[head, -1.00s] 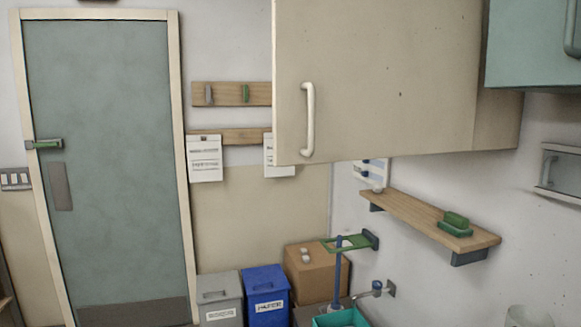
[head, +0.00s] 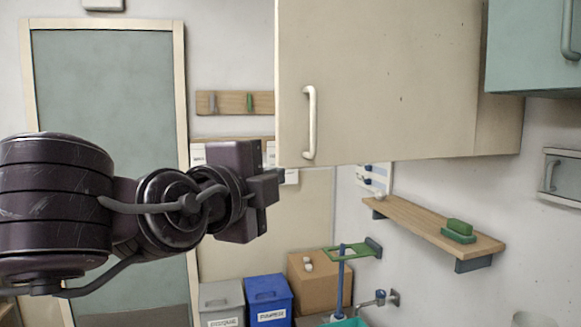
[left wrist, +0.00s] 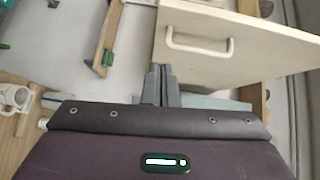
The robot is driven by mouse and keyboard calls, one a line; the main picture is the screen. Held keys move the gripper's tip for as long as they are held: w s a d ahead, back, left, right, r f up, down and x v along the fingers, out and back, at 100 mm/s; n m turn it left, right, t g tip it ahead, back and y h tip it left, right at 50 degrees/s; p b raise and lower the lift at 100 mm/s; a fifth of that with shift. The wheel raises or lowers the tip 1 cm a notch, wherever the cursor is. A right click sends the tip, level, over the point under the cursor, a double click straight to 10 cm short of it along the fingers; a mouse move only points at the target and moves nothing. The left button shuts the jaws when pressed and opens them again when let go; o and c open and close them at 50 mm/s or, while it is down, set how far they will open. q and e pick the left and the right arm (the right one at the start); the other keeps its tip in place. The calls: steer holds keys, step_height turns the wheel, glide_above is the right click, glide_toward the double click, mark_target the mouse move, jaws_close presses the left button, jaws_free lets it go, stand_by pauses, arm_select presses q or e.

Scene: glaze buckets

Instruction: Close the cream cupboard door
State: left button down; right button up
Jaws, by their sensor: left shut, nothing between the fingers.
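The cream cupboard door (head: 390,80) stands open, swung out from its cupboard on the right wall in the head view. Its white bar handle (head: 310,122) is near the door's left edge. My left gripper (head: 278,182) is shut and empty, just below and left of the door's lower left corner. In the left wrist view the shut fingers (left wrist: 160,82) are close to the edge of the cream door (left wrist: 235,50), with its handle (left wrist: 200,50) to their right. I cannot tell whether the fingertips touch the door. My right gripper is not in view.
A teal cupboard (head: 530,45) hangs at the upper right. Below is a wooden shelf (head: 430,222) with a green item on it. A blue bin (head: 268,298), a grey bin (head: 221,302) and a cardboard box (head: 325,280) stand low. A grey-green room door (head: 105,85) is at the left.

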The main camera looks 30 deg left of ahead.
arm_select(q)
steer(key=s, duration=0.1)
steer(key=p, duration=0.7)
glide_toward(297, 161)
steer(key=w+d, duration=0.3)
steer(key=w, duration=0.1)
steer(key=w+a, duration=0.1)
steer(key=a, duration=0.1)
steer(key=shift+w+a+f+y, duration=0.25)
steer(key=shift+w+a+y, duration=0.15)
steer(key=shift+w+a, duration=0.1)
steer(key=shift+a, duration=0.3)
steer(key=shift+w+d+m, duration=0.1)
steer(key=shift+m, duration=0.2)
